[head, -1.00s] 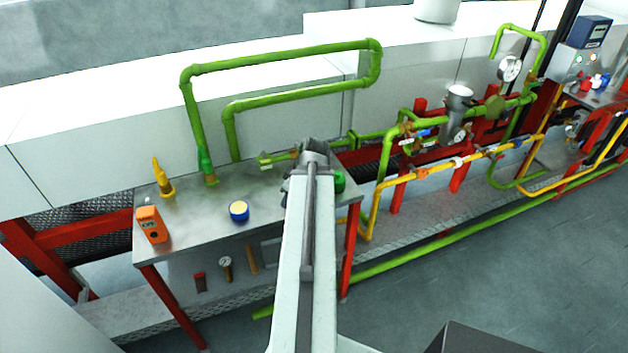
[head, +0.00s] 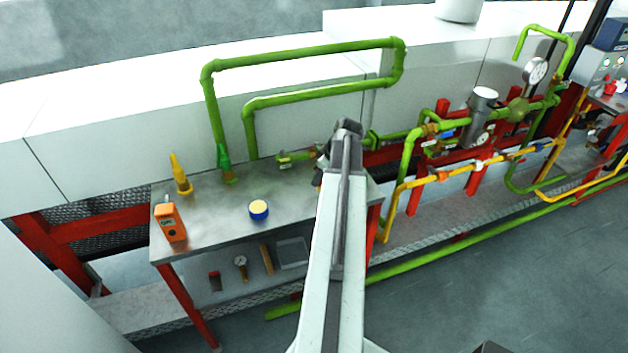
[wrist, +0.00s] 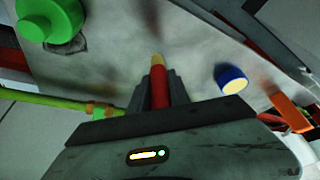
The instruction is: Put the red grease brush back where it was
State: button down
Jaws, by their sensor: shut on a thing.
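In the wrist view my gripper (wrist: 159,82) is shut on the red grease brush (wrist: 160,92). The brush has a red body and a pale yellow tip that sticks out beyond the fingers. The grey metal bench top (wrist: 115,65) lies below it; I cannot tell how high the brush is above it. In the head view my own arm hides the brush and most of the gripper, over the bench's right part.
The bench (head: 215,215) carries an orange meter (head: 171,222), a blue tin (head: 258,210) and a yellow nozzle (head: 180,175). Green pipes (head: 300,90) rise behind.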

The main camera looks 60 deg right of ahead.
jog(key=d+f+b, duration=0.1)
jog(key=f+b, duration=0.1)
jog(key=d+f+b, duration=0.1)
jog(key=f+b, duration=0.1)
jog(key=shift+w+d+f, duration=0.1)
jog(key=shift+w+d, duration=0.25)
jog(key=shift+w+a+r, duration=0.25)
jog(key=shift+w, duration=0.05)
jog(key=shift+f, duration=0.2)
jog(key=c, duration=1.2)
grip_release()
jog(key=shift+r, duration=0.15)
jog(key=p+v, duration=1.1)
jog(key=v, duration=0.1)
